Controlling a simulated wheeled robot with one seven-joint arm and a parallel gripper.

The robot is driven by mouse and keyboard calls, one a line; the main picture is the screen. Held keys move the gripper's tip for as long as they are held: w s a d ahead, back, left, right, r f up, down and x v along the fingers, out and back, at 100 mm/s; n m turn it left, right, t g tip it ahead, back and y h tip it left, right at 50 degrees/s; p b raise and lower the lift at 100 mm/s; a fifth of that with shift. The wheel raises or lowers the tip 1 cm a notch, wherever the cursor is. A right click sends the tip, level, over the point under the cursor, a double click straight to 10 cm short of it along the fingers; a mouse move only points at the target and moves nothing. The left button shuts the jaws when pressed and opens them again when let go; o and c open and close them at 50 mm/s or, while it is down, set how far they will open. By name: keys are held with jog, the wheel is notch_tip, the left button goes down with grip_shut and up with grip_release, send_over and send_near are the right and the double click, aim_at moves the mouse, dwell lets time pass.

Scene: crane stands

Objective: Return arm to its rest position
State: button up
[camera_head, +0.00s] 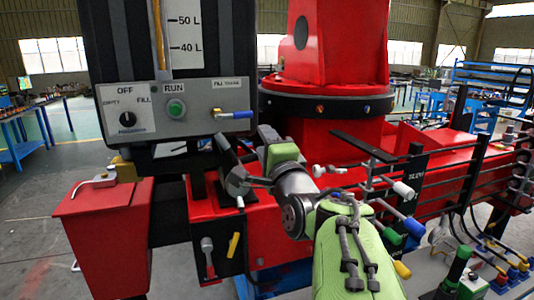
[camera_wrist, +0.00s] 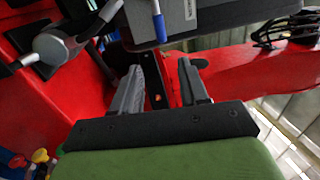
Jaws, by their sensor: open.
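My gripper (camera_head: 226,165) is in front of the red crane stand, below the grey control panel (camera_head: 175,105). My green arm reaches up to it from the lower right. In the wrist view my gripper (camera_wrist: 160,66) has its two grey fingers spread apart, with nothing seen between them. Behind the fingers are red stand surfaces (camera_wrist: 240,75) and a dark strip. A blue-handled valve (camera_wrist: 159,22) shows just above the fingers, by the panel's underside. I cannot tell whether the fingers touch anything.
The panel has a selector knob (camera_head: 127,119), a green button (camera_head: 176,108) and a blue-handled valve (camera_head: 236,115). A red box (camera_head: 105,235) stands at left. Coloured levers (camera_head: 400,228) and black rails crowd the right. Open floor (camera_head: 35,225) lies at far left.

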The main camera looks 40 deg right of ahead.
jog(key=shift+s+a+f, duration=0.1)
jog(key=shift+s+a, duration=0.1)
jog(key=shift+s, duration=0.2)
jog(key=s+a+f+n+g+y, duration=0.1)
jog(key=a+f+n+g+y, duration=0.25)
jog(key=a+f+n, duration=0.45)
jog(key=s+a+f+n+g+y, duration=0.15)
jog(key=a+f+n+y, duration=0.35)
jog(key=a, duration=0.5)
jog(key=s+a+f+n+g, duration=0.3)
jog(key=s+f+n, duration=0.2)
jog(key=s+f, duration=0.1)
jog(key=s+a+f+n+g, duration=0.4)
jog(key=s+f+n, duration=0.1)
jog(key=s, duration=0.3)
jog(key=shift+s+f+g, duration=0.25)
jog(key=shift+f+g, duration=0.05)
jog(key=shift+f, duration=0.05)
